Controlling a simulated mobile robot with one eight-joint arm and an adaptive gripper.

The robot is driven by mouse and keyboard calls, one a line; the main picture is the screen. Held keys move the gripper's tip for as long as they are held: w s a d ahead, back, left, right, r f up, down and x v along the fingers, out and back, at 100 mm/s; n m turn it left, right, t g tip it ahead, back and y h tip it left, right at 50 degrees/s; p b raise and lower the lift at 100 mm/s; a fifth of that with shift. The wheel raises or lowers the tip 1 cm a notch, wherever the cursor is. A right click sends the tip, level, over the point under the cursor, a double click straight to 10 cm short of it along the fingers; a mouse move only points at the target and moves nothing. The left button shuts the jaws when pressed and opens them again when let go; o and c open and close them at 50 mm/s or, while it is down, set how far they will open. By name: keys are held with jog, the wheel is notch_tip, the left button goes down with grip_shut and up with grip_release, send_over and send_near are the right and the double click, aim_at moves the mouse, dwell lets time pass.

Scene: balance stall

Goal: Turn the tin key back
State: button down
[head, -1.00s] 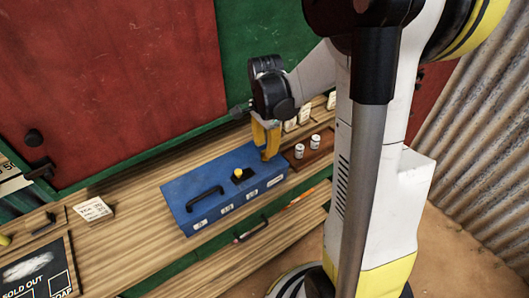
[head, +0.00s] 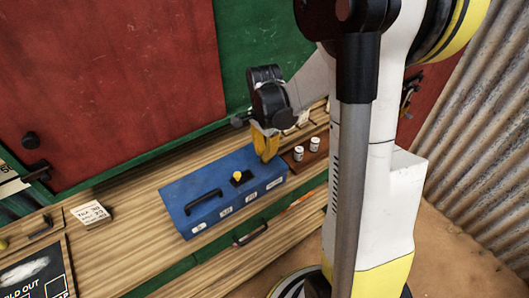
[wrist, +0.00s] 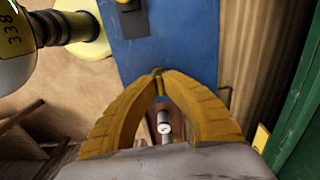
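The blue tin (head: 215,205) stands on the wooden counter, with a black handle on its top. Its key, a yellow knob (head: 237,175) on a small black plate, sits on the top right of that handle. My gripper (head: 267,159) is over the tin's right end, apart from the key. In the wrist view the yellow fingertips (wrist: 158,72) meet with nothing seen between them. Beyond them are the tin's blue top (wrist: 180,40) and the black key plate (wrist: 131,20), cut by the upper edge. I cannot tell whether the fingertips touch the tin.
White cylinders (head: 299,154) stand on a brown tray right of the tin. A price card (head: 91,213) and a dark sold-out board (head: 38,280) are at left. A black pull handle (head: 250,236) is on the counter's front. Red and green shutters rise behind.

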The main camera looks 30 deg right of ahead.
jog(key=n, duration=0.8)
jog(key=shift+n+b, duration=0.3)
jog(key=shift+b, duration=0.05)
jog(key=n, duration=0.8)
jog(key=shift+n, duration=0.6)
jog(key=c, duration=1.5)
grip_release()
jog(key=shift+c, duration=0.2)
